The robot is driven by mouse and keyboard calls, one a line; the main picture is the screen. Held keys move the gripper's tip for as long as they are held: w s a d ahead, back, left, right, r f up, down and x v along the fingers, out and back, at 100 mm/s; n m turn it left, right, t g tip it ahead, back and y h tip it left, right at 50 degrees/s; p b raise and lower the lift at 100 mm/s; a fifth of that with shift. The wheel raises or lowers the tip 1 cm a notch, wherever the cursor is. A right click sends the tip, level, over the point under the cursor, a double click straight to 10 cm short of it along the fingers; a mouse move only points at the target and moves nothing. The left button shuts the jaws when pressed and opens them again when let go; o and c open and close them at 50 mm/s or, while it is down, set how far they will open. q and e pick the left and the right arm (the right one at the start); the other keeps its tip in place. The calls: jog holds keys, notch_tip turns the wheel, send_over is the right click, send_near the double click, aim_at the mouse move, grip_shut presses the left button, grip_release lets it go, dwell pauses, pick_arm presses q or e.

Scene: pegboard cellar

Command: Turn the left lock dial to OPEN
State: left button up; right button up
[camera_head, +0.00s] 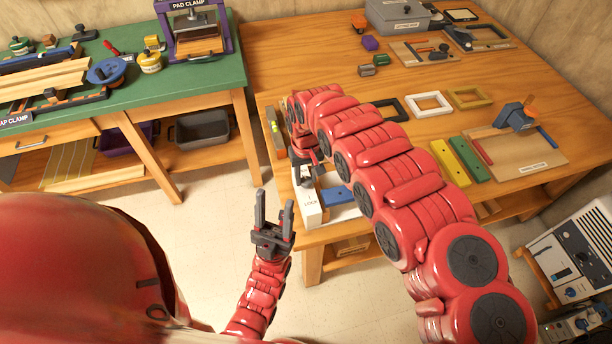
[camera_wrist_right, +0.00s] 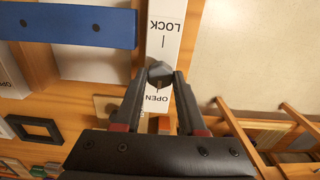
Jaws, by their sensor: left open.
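The lock dial, a small dark knob (camera_wrist_right: 160,74), sits on a white strip (camera_wrist_right: 165,35) between the printed words LOCK and OPEN in the right wrist view. Which word it points to is hard to tell. My right gripper (camera_wrist_right: 160,80) has one finger on each side of the knob; whether they press on it is unclear. In the head view the white strip (camera_head: 310,207) lies at the table's near left corner, and my right arm and hand hide the dial. My left gripper (camera_head: 273,207) is open and empty, left of that corner over the floor.
A blue bar (camera_head: 337,195) lies right of the strip. A yellow-green level (camera_head: 275,127) lies along the left edge. Several frames, including a white one (camera_head: 429,104), lie beyond my right arm. A green bench (camera_head: 150,100) stands left across a floor gap.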

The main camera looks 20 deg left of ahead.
aim_at(306, 179)
jog(key=o, duration=0.4)
jog(key=shift+r, duration=0.15)
notch_tip(306, 179, up, 17)
jog(key=b, duration=0.1)
dwell(0.5)
jog(key=shift+w, duration=0.1)
